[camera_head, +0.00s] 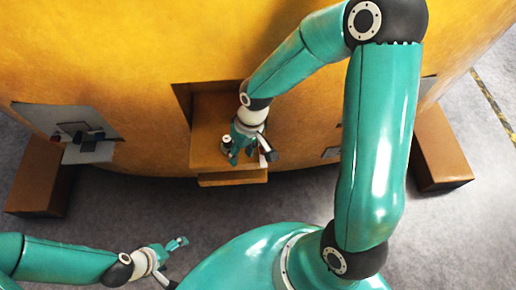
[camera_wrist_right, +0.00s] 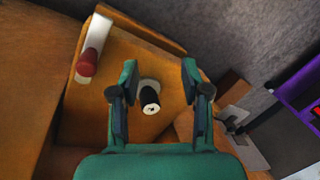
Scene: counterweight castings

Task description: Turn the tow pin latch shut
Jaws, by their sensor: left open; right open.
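The tow pin (camera_wrist_right: 149,97) is a dark cylinder with a pale end on a pale round base. The latch, a white bar with a red knob (camera_wrist_right: 88,62), lies to its left on the orange ledge in the right wrist view. My right gripper (camera_wrist_right: 160,70) is open, with the pin showing between its fingers; I cannot tell how far apart in depth they are. In the head view the pin (camera_head: 227,140) stands just left of my right gripper (camera_head: 249,156), which partly hides the latch. My left gripper (camera_head: 174,262) is open and empty at the lower left.
The big yellow casting (camera_head: 90,50) fills the back, with the recess and its ledge (camera_head: 205,155) in the middle. A grey bracket (camera_head: 85,150) is on the left, and brown blocks (camera_head: 442,160) stand at both sides.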

